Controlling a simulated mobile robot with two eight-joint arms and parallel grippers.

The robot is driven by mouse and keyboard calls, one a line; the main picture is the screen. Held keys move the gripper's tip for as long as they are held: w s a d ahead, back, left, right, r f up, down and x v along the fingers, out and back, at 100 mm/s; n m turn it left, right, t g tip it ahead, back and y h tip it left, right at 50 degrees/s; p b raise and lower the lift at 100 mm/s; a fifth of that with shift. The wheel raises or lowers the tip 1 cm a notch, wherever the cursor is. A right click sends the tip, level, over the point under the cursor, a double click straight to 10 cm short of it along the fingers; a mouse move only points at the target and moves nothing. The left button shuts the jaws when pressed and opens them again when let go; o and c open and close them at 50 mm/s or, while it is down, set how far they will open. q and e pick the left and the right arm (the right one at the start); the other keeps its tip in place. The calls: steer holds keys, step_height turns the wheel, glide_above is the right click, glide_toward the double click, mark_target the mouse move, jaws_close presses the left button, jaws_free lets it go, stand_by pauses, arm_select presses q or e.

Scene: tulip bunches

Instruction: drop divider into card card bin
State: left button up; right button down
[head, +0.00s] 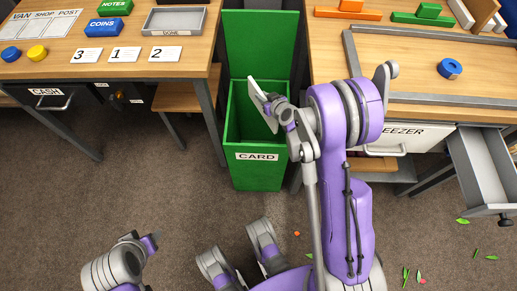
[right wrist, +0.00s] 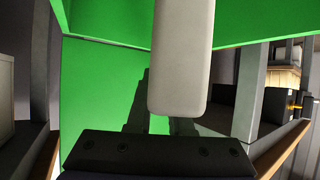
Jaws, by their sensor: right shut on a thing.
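My right gripper (head: 271,107) is shut on the divider (head: 260,97), a thin pale grey-white panel. It holds the panel tilted over the open mouth of the green card bin (head: 257,172), which bears a CARD label. In the right wrist view the divider (right wrist: 182,60) stands up between the dark fingers of the right gripper (right wrist: 158,112), with the green bin (right wrist: 105,85) behind it. My left gripper (head: 148,243) is low at the left, far from the bin, and its jaws do not show clearly.
The bin's green lid (head: 262,45) stands raised behind it. A left table (head: 120,60) and right table (head: 320,40) flank the bin. An open drawer (head: 487,165) juts out at right. Petals and leaves (head: 407,276) lie on the floor. The floor before the bin is partly clear.

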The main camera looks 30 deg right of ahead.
steer(key=shift+f, duration=0.65)
steer(key=c, duration=0.7)
jaws_free()
steer(key=shift+c, duration=0.2)
steer(key=shift+s+r, duration=0.1)
steer(key=shift+r, duration=0.05)
steer(key=p+v, duration=0.1)
steer(key=v, duration=0.9)
steer(key=shift+s+r+p, duration=0.15)
steer(key=shift+s+p, duration=0.15)
